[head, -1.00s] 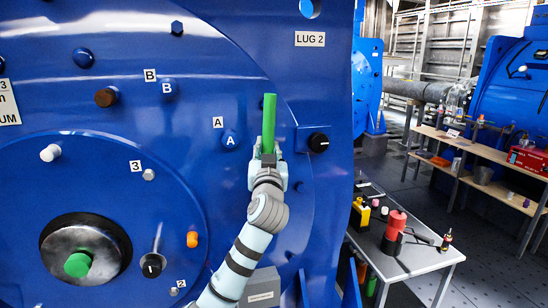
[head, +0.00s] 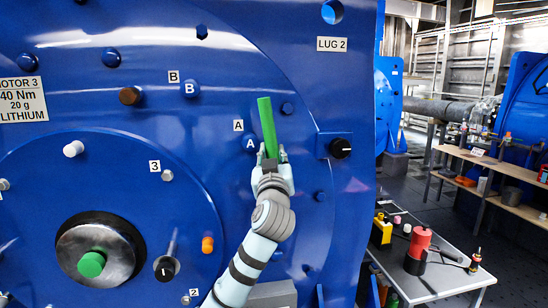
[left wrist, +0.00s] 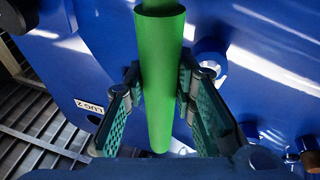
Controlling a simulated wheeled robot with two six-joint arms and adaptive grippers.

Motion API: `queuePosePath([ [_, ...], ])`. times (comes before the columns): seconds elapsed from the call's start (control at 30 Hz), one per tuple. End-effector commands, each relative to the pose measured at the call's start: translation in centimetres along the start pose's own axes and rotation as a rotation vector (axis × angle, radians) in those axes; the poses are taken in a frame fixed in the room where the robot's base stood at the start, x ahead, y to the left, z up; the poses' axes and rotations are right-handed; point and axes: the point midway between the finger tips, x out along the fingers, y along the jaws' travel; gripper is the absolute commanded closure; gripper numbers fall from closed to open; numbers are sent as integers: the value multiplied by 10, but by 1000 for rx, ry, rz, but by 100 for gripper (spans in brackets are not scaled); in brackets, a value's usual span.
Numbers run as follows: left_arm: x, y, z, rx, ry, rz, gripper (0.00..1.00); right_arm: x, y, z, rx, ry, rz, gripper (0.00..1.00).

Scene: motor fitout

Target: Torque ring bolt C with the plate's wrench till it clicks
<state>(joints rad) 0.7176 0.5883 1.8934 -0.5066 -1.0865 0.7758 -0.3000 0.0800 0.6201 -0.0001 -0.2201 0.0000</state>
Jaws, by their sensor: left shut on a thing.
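My left gripper (head: 270,163) is shut on a green cylindrical handle (head: 267,125) and holds it in front of the blue motor face (head: 120,120). In the left wrist view the handle (left wrist: 163,90) runs between the two fingers. The handle tilts slightly left at its top; whether it touches a bolt is hidden. Blue bolt A (head: 249,143) is just left of the gripper, and blue bolt B (head: 190,89) is farther up and left. I see no bolt marked C. The motor plate (head: 22,101) reads 40 Nm, 20 g, lithium. My right gripper is out of view.
A black knob (head: 341,148) sticks out right of the handle, below the LUG 2 label (head: 332,44). A grey table (head: 440,282) at lower right holds a red tool (head: 418,243) and a yellow one. A wooden bench (head: 500,165) stands behind.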

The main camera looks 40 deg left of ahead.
Motion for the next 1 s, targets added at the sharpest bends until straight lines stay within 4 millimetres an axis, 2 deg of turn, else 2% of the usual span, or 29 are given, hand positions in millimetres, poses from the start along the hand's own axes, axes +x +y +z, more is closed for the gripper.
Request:
queuePosePath([
  [0.4, 3, 13, -2, 67, -12, 17, 100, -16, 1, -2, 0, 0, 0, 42],
  [0.53, 0, 13, -1, 66, -11, 17, 100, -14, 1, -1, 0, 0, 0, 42],
  [1.0, -48, 24, -13, 63, -12, 18, 100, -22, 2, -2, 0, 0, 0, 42],
])
